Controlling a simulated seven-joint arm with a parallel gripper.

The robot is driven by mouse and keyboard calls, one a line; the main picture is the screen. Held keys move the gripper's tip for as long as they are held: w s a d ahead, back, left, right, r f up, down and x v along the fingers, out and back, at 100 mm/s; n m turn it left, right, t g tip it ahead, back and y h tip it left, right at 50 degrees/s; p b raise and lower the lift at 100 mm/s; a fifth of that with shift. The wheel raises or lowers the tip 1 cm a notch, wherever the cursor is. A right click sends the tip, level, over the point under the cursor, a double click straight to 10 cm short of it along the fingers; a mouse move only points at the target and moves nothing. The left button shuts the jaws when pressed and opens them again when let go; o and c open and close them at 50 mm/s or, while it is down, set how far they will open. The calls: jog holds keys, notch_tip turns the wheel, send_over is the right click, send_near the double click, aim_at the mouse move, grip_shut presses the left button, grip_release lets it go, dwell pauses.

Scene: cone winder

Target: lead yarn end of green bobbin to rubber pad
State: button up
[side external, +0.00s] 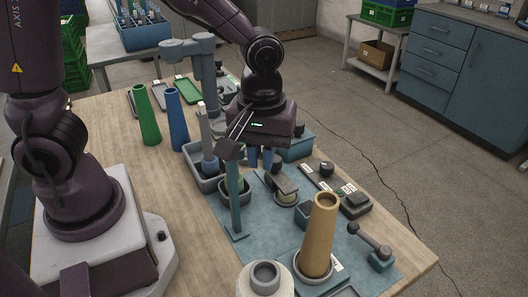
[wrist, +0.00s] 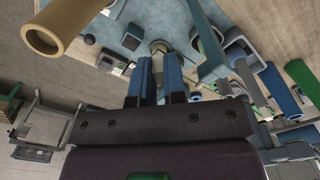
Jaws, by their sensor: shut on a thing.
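My gripper (side external: 260,158) points down over the blue mat, beside the upright blue-grey post. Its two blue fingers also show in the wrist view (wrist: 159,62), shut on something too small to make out. A small round pale-green piece (side external: 286,198) sits under a dark block on the mat, right of and below the fingers; I cannot tell whether it is the green bobbin. A pale round piece (wrist: 160,46) shows just beyond the fingertips in the wrist view. I cannot pick out the yarn or the rubber pad with certainty. A tall green cone (side external: 147,115) stands at the left.
A tan cone (side external: 319,232) stands upright in a holder at the front right. A blue cone (side external: 175,120) stands at the left. The blue-grey post (side external: 235,195) rises close to my gripper. A dark control panel (side external: 325,178) lies to the right.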

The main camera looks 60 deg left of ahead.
jog(key=shift+a+f, duration=0.1)
jog(key=shift+f, duration=0.15)
jog(key=w+f, duration=0.5)
jog(key=f, duration=0.3)
send_over(310, 200)
jog(key=s+d, duration=0.2)
notch_tip(310, 200, down, 4)
jog(key=shift+s+a+r, duration=0.15)
jog(key=shift+r, duration=0.05)
jog(key=shift+w, duration=0.3)
jog(key=shift+f, duration=1.75)
jog(key=shift+f, duration=0.55)
jog(key=o, duration=1.2)
